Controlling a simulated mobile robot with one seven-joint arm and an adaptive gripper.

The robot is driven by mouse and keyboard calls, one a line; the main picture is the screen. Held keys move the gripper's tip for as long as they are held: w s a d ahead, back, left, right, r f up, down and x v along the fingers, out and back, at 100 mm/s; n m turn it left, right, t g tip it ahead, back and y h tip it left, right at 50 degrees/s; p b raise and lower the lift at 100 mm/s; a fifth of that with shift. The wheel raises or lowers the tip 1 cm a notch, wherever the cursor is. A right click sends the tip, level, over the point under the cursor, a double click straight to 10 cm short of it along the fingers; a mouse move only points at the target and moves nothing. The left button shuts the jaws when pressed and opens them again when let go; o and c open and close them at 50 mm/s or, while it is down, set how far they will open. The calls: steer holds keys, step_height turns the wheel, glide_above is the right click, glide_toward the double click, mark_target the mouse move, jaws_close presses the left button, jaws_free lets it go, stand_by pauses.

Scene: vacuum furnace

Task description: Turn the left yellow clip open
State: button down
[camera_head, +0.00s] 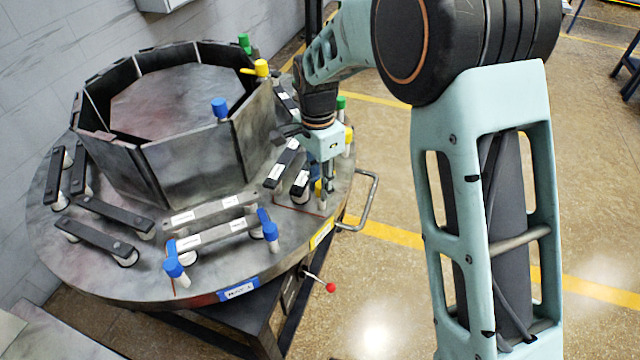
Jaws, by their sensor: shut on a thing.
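My gripper (326,180) points down at the right side of the round furnace base. It is shut on a yellow clip (318,187), of which only a small yellow part shows beside the fingers. The gripper hides the rest, so I cannot tell how far the clip is turned. A second yellow clip (348,136) shows just behind and to the right of the gripper. Another yellow-capped clip (261,68) sits on the rim of the octagonal wall.
Blue clips (270,231) stand at the front around light labelled bars (215,232). Dark bars (105,240) lie at left. The octagonal wall (190,175) rises left of my gripper. A metal handle (371,200) and a red-knobbed lever (331,287) stick out at right.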

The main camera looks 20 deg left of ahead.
steer(key=shift+w+d+r, duration=0.1)
steer(key=shift+w+d, duration=0.25)
steer(key=c, duration=1.7)
jaws_free()
steer(key=shift+d, duration=0.1)
steer(key=shift+o, duration=0.2)
steer(key=shift+s, duration=0.1)
step_height(320, 180, up, 12)
steer(key=shift+w+a, duration=0.25)
steer(key=shift+a, duration=0.05)
